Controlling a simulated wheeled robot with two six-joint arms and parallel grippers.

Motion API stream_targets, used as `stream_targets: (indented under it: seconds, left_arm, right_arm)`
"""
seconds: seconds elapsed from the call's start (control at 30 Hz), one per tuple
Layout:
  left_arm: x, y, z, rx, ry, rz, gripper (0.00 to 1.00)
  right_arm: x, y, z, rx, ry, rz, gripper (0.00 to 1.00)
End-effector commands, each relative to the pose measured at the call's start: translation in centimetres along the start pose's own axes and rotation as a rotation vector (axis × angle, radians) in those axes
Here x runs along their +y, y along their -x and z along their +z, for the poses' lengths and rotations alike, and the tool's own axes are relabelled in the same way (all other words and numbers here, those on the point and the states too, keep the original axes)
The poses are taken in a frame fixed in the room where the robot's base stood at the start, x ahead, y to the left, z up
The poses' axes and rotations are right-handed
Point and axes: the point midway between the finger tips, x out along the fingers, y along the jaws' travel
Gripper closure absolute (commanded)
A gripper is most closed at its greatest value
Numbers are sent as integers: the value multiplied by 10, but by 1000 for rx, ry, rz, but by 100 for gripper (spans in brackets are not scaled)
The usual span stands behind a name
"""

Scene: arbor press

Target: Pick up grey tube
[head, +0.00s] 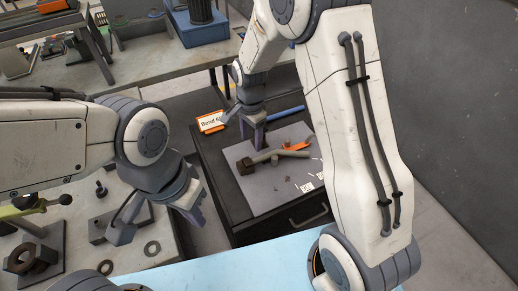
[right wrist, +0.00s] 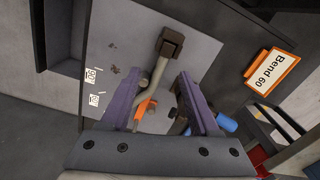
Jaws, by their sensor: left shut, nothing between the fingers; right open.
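The grey tube (head: 267,156) lies bent on a grey mat on the black cabinet, with a dark brown block (head: 245,166) at one end. In the right wrist view the tube (right wrist: 157,76) runs from the block (right wrist: 171,43) down between my fingers. My right gripper (head: 257,138) is open above the tube; in its wrist view the purple fingers (right wrist: 160,100) stand on either side of it. Contact cannot be told. My left gripper (head: 193,212) is shut and empty, left of the cabinet and apart from the tube.
An orange part (head: 290,147) lies close to the tube, also seen in the wrist view (right wrist: 144,108). A blue rod (head: 285,114) lies behind the mat (head: 262,200). A "Bend 60" sign (head: 210,121) stands at the cabinet's back left. Washers (head: 152,248) lie on the left bench.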

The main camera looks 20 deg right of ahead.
Motion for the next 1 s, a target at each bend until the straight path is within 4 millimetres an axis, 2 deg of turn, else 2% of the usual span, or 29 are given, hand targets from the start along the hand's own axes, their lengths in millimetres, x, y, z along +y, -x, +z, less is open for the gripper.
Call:
stream_targets:
  seconds: [0.03,0.1,0.23,0.5,0.77,1.0]
  left_arm:
    - [1,8,0,0,0,0,100]
    - [1,11,0,0,0,0,100]
    - [1,14,-1,0,0,0,100]
    - [2,22,-1,0,1,0,100]
    - [2,29,-2,0,1,0,100]
    - [3,44,-2,0,2,0,100]
  right_arm:
    - [-2,-6,-14,0,-82,8,38]
    - [-5,-14,-28,3,-169,9,38]
    - [-6,-26,-41,5,-255,12,38]
    - [-5,-67,-42,5,-271,15,38]
    - [-5,-85,-42,5,-269,13,38]
    - [-3,-118,-41,5,-268,14,38]
